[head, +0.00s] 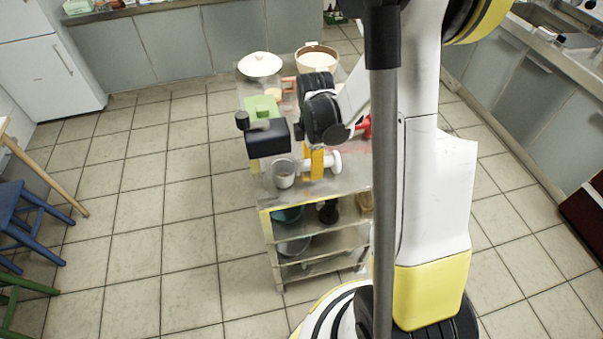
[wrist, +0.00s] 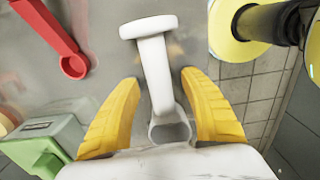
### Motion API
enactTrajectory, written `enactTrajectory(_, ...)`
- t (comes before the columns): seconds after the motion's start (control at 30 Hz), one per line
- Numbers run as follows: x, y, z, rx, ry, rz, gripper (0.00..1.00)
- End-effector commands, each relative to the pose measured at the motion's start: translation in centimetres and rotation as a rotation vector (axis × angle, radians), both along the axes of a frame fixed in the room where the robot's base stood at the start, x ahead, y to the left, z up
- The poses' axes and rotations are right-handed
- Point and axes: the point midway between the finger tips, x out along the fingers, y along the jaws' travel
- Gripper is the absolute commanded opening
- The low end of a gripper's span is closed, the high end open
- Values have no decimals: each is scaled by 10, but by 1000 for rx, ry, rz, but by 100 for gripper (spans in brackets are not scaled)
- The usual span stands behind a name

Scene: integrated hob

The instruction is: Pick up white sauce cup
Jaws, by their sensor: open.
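My gripper (wrist: 161,82) is open, with its yellow fingers pointing down on both sides of a white handled piece (wrist: 154,62). That piece has a wide crossbar end and a ring-like open end partly hidden by my gripper. Visible gaps separate it from both fingers. In the head view, my gripper (head: 314,163) is over the cart's front part, and the white piece (head: 334,162) sticks out to its right. I cannot tell which of the two is the white sauce cup.
A red-handled tool (wrist: 67,45) lies left of the fingers. Tiled floor left of the cart is clear; blue stools (head: 25,215) stand farther left.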

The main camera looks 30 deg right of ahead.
Motion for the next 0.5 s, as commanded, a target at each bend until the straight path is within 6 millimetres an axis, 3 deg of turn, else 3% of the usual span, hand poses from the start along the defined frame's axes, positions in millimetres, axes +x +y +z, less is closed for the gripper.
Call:
enactTrajectory(0.13, 0, 0, 2, 0, 0, 0, 52)
enactTrajectory(0.3, 0, 0, 2, 0, 0, 0, 2)
enactTrajectory(0.5, 0, 0, 2, 0, 0, 0, 0)
